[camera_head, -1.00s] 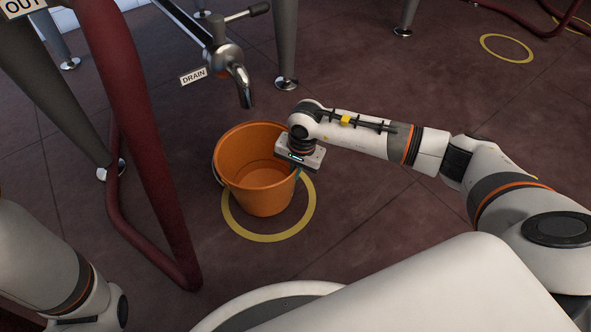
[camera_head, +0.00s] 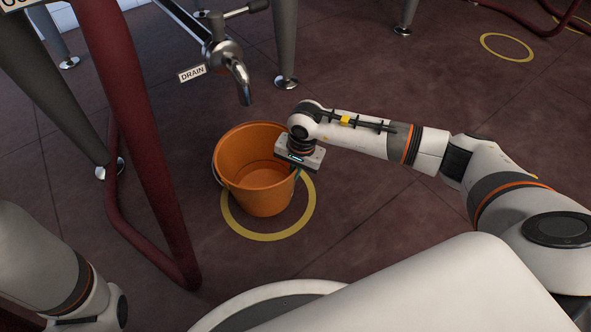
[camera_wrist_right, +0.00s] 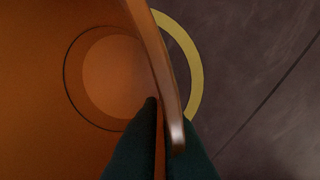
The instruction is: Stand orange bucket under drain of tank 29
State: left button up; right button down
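The orange bucket (camera_head: 240,178) stands upright, apparently on the floor, at the yellow floor ring (camera_head: 270,236). It sits toward the ring's left and back, hiding part of it. The drain spout (camera_head: 242,84) of the tank hangs above and behind the bucket in the head view; their exact alignment is hard to tell. My right gripper (camera_head: 298,172) is at the bucket's right rim. In the right wrist view its dark fingers (camera_wrist_right: 162,145) straddle the bucket wall closely and appear shut on it. My left arm shows at lower left, its gripper out of view.
A dark red hose (camera_head: 140,130) loops down to the floor left of the bucket. Metal tank legs (camera_head: 286,40) stand behind. Another yellow ring (camera_head: 506,47) lies at the far right on open floor.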

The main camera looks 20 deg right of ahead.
jog(key=shift+f, duration=0.25)
jog(key=c, duration=1.5)
grip_release()
jog(key=shift+c, duration=0.2)
